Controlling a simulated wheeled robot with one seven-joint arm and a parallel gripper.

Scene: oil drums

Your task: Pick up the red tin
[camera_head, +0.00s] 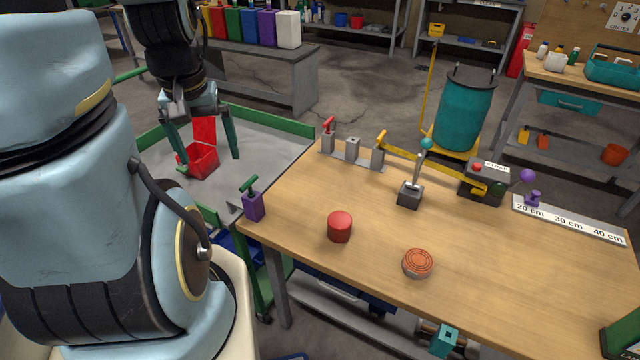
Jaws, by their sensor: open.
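The red tin (340,227) is a short red cylinder. It stands upright on the wooden table (480,300), near its left front part. My gripper (207,170) hangs at the upper left, away from the table, in front of an open red box (204,150) in the picture. Its two fingers are spread wide apart and nothing is held between them. The tin is well to the right of my gripper and nearer the camera, with nothing touching it.
A purple block with a green handle (253,203) stands at the table's left corner. A lever on a dark base (410,194) and grey posts (352,149) stand behind. The table's middle right is clear.

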